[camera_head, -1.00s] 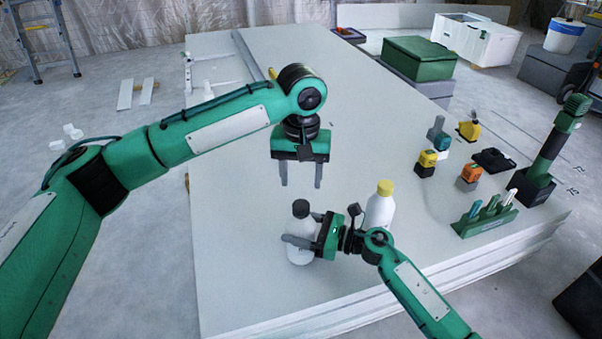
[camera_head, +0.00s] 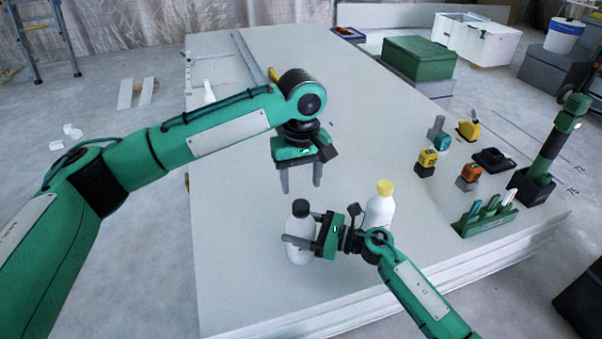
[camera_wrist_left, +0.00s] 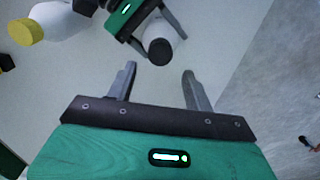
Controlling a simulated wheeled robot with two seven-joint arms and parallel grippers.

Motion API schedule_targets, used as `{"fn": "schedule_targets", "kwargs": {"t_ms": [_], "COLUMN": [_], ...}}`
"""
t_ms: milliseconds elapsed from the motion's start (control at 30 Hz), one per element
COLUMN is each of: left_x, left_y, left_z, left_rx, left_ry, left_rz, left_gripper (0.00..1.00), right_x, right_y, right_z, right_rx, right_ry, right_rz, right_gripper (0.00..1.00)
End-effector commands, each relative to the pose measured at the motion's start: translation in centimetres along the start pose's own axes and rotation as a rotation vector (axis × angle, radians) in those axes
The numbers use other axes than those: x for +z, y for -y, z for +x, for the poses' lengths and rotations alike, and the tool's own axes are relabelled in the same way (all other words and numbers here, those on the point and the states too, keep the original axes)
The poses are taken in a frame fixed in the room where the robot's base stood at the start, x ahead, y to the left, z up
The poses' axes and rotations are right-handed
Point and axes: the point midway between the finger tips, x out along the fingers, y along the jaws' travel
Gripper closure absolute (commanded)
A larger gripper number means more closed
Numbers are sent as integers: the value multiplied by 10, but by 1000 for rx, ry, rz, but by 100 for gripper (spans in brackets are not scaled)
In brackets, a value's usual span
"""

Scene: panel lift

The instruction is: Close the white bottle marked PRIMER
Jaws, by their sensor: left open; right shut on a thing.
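A white bottle (camera_head: 300,246) with a black cap (camera_head: 300,208) stands upright near the front of the panel stack; no label is readable. My right gripper (camera_head: 299,229) is shut around its body from the right. The cap sits on the bottle's top; I cannot tell how tight it is. My left gripper (camera_head: 301,187) is open and empty, pointing down above and behind the cap. In the left wrist view the cap (camera_wrist_left: 159,51) lies just beyond the open fingertips (camera_wrist_left: 159,72), apart from them. A second white bottle (camera_head: 379,211) with a yellow cap stands to the right.
A green rack (camera_head: 485,219) with several markers stands at the right. Small yellow, orange and teal tools (camera_head: 427,162) stand behind it, near a dark holder (camera_head: 531,187). A green box (camera_head: 419,58) is farther back.

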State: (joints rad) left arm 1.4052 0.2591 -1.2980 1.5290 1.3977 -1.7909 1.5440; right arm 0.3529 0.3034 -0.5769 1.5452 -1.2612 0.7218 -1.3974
Motion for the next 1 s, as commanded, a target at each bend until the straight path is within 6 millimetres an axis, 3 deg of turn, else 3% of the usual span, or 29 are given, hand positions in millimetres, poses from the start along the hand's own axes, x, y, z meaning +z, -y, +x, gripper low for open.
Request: {"fn": "schedule_targets", "kwargs": {"t_ms": [200,400,800,833,1000], "left_x": [0,0,0,0,0], "left_y": [0,0,0,0,0], "left_z": [36,59,67,67,67], "left_rx": [-2,0,0,0,0], "left_ry": [1,0,-1,0,0], "left_rz": [1,1,1,1,1], "left_gripper": [48,48,48,50,83], "right_x": [0,0,0,0,0], "right_y": [0,0,0,0,0], "right_z": [0,0,0,0,0], "right_rx": [0,0,0,0,0], "right_ry": [0,0,0,0,0], "right_rz": [0,0,0,0,0], "right_gripper": [100,100,100,100,100]}}
